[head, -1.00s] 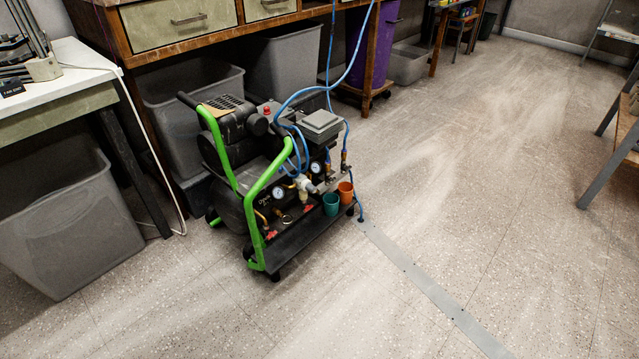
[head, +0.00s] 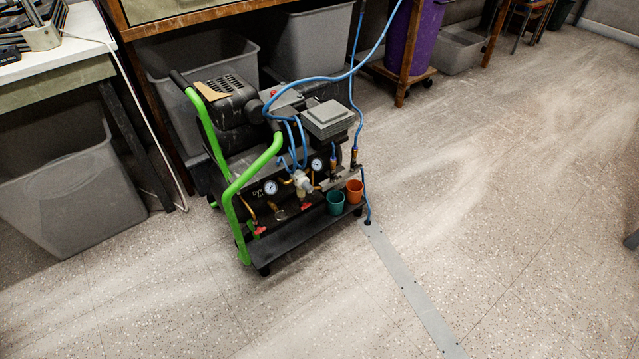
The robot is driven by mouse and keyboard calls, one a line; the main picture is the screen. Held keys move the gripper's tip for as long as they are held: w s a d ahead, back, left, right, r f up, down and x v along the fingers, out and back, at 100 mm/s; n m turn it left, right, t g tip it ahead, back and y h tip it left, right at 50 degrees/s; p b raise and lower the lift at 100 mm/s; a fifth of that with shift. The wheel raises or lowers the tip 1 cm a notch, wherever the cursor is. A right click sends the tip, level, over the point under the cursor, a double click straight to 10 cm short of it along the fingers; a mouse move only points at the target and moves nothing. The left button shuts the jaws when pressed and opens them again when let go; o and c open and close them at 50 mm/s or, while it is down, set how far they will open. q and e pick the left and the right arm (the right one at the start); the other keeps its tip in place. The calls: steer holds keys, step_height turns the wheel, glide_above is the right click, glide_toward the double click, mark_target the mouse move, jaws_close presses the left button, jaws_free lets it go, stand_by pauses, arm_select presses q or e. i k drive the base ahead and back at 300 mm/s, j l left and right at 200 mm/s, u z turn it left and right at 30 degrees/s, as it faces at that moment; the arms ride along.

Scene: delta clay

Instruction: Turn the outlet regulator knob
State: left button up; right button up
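An air compressor (head: 225,140) with a black body and green tube handles stands on the floor left of centre in the head view. On its front are two round white gauges (head: 270,187), a pale regulator fitting (head: 302,181) between them, and red valve handles low down. Which part is the outlet regulator knob is too small to tell for sure. Blue hoses (head: 335,78) run from the compressor up out of view. Neither of my grippers shows in the head view.
A teal cup (head: 335,203) and an orange cup (head: 354,191) sit on the compressor's front shelf. Grey bins (head: 75,205) stand left and behind, under benches. A flat grey strip (head: 410,290) crosses the floor. The floor in front and to the right is clear.

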mark_target(306, 186)
steer(key=i+l, duration=0.1)
steer(key=l, duration=0.2)
steer(key=i+l+u, duration=0.15)
steer(key=i+l, duration=0.1)
steer(key=l, duration=0.3)
steer(key=i+l+u, duration=0.1)
steer(key=i, duration=0.45)
steer(key=l, duration=0.05)
